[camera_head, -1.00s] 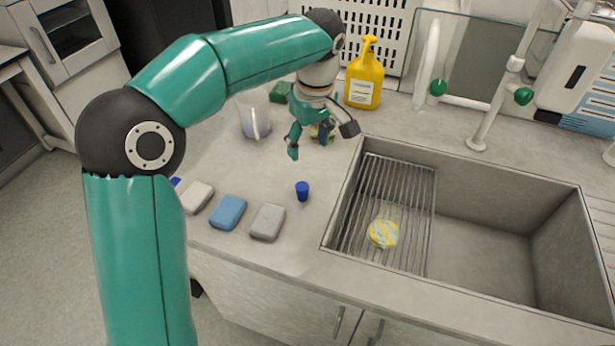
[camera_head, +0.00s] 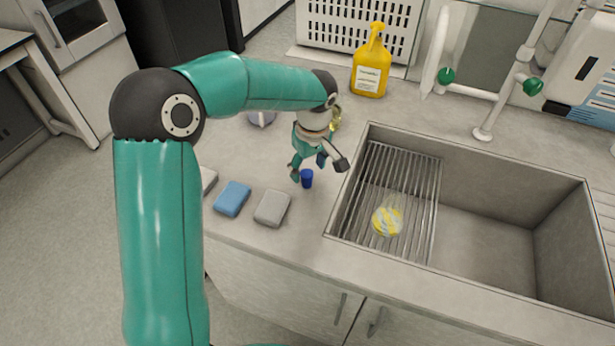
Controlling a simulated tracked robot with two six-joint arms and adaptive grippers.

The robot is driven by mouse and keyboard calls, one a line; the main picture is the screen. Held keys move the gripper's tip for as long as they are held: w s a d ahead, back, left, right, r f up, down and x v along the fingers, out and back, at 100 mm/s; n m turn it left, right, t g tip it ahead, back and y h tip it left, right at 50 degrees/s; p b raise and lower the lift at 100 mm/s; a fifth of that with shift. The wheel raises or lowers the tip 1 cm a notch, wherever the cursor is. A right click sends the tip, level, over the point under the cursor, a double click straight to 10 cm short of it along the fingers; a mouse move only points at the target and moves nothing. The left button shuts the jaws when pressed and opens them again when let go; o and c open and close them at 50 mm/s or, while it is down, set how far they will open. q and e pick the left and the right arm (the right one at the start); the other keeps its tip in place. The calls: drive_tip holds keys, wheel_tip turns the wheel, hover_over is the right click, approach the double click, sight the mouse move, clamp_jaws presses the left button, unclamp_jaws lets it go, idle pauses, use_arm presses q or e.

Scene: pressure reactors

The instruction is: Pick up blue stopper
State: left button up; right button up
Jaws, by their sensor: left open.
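The blue stopper (camera_head: 307,179) is a small dark blue piece that stands on the grey counter, left of the sink. My left gripper (camera_head: 317,172) is over and around the upper part of the stopper, with its fingers spread. One finger is at the stopper's left and another is out to the right. I cannot tell whether any finger touches it. My right gripper is not in view.
A blue sponge (camera_head: 232,199) and a grey sponge (camera_head: 272,208) lie at the counter's front edge. The sink (camera_head: 485,223) with a wire rack (camera_head: 412,195) is to the right. A yellow bottle (camera_head: 371,66) stands behind. A beaker (camera_head: 262,118) is partly hidden by my arm.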

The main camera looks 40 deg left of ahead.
sight(307, 173)
use_arm(q)
drive_tip(key=f, duration=0.3)
drive_tip(key=shift+a+f, duration=0.2)
drive_tip(key=shift+a, duration=0.05)
drive_tip(key=c, duration=1)
